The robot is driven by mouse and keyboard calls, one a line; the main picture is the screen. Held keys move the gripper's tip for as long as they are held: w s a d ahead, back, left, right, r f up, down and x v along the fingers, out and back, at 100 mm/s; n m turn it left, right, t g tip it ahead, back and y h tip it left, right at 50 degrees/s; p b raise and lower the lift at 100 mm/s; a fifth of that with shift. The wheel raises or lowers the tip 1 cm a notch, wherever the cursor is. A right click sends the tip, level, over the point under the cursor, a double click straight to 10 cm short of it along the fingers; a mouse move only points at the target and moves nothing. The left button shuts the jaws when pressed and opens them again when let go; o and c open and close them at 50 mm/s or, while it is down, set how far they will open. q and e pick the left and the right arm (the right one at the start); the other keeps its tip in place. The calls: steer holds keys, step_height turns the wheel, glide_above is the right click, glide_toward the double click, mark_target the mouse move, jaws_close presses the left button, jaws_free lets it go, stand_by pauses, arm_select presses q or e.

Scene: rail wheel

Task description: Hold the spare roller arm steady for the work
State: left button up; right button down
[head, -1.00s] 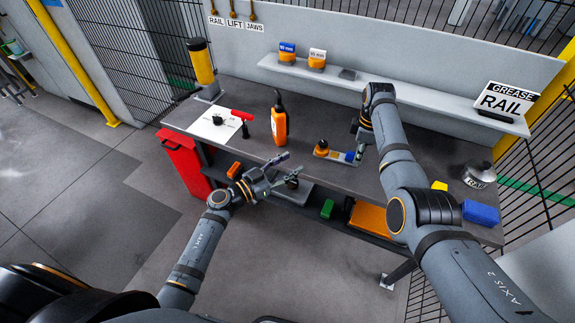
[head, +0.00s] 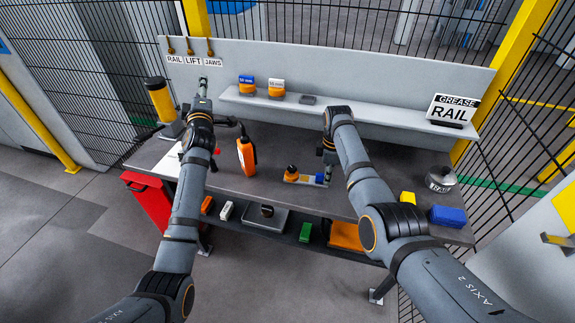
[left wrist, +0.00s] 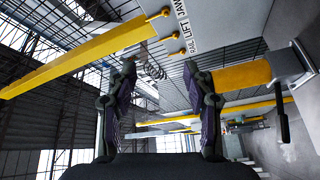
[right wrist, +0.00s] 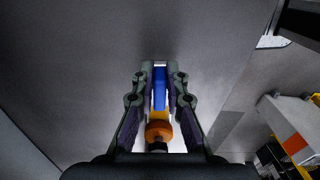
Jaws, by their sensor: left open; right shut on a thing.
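The spare roller arm (head: 300,179), orange with a blue section and a dark-topped orange roller end, lies on the bench. My right gripper (head: 328,168) is shut on it from the right end. In the right wrist view its blue part (right wrist: 160,88) is between the fingers, with the orange roller (right wrist: 158,132) close to the palm. My left gripper (head: 203,84) is raised at the back panel, just below the hook labels. In the left wrist view its fingers (left wrist: 160,80) are apart with nothing between them.
Hooks with labels (head: 190,60) are on the panel above a shelf (head: 350,110).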

arm_select(q)
steer(key=w+f+n+g, duration=0.2)
steer(key=n+g, duration=0.1)
steer(key=n, duration=0.1)
steer(key=n+g+h, duration=0.2)
steer(key=g+h, duration=0.9)
glide_above(291, 168)
steer(key=w+a, duration=0.3)
steer(key=a, duration=0.1)
steer(key=f, duration=0.2)
steer(key=s+a+f+m+g+y, duration=0.1)
steer(key=s+f+g, duration=0.2)
steer(key=s+f, duration=0.2)
steer(key=x, duration=1.1)
steer(key=shift+f, duration=0.4)
